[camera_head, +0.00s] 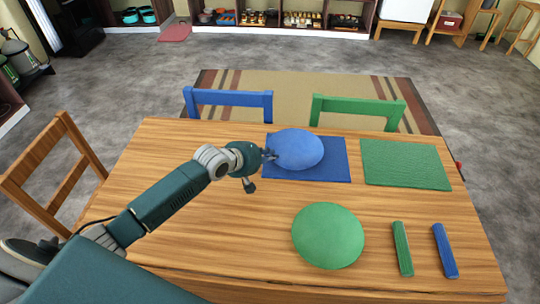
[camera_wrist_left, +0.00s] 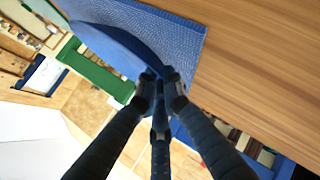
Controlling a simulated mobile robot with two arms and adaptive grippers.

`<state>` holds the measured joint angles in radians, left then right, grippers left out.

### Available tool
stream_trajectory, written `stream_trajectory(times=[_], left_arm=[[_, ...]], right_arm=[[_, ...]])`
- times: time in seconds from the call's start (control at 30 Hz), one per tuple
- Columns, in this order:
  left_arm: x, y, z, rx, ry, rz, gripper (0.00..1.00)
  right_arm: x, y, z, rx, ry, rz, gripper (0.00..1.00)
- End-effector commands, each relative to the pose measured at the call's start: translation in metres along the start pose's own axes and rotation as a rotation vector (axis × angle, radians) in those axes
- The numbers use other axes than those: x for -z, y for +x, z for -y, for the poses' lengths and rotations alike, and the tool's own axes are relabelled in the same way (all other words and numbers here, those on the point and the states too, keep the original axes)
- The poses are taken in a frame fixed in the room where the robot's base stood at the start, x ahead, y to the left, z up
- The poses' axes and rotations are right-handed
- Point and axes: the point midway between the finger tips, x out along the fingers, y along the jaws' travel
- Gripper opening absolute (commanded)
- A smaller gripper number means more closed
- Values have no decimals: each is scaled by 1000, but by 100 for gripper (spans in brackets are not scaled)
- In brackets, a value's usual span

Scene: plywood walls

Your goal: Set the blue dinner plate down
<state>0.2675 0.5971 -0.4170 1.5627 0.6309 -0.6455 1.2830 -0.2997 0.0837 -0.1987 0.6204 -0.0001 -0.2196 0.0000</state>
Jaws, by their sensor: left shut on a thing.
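The blue dinner plate (camera_head: 298,149) is over the blue placemat (camera_head: 335,172) at the far side of the table. My left gripper (camera_head: 268,155) is shut on the plate's left edge. In the left wrist view the gripper fingertips (camera_wrist_left: 160,82) pinch the rim of the plate (camera_wrist_left: 122,50), and the mat (camera_wrist_left: 178,30) shows beside it. The plate covers much of the mat's left half. I cannot tell whether its underside touches the mat. My right gripper is not in view.
A green plate (camera_head: 328,236) lies on the wooden table (camera_head: 230,235) near the front. A green placemat (camera_head: 405,164) lies at the right. A green bar (camera_head: 402,248) and a blue bar (camera_head: 445,250) lie at the front right. Chairs surround the table.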

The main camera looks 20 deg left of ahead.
Motion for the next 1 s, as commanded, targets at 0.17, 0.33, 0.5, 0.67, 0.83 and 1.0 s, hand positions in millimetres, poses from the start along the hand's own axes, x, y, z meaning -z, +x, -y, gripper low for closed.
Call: stream_trajectory(times=[0.17,0.33,0.5,0.67,0.83,1.0], left_arm=[[-1,2,2,0,-1,0,13],[-1,2,2,1,-1,0,15],[0,0,0,0,0,0,15],[0,-17,1,2,-1,1,15],[0,-54,1,2,1,1,15],[0,-89,1,2,1,1,15]], right_arm=[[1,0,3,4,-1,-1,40],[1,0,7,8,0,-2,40],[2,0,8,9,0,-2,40],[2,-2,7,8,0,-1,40],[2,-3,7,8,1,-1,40],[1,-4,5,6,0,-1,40]])
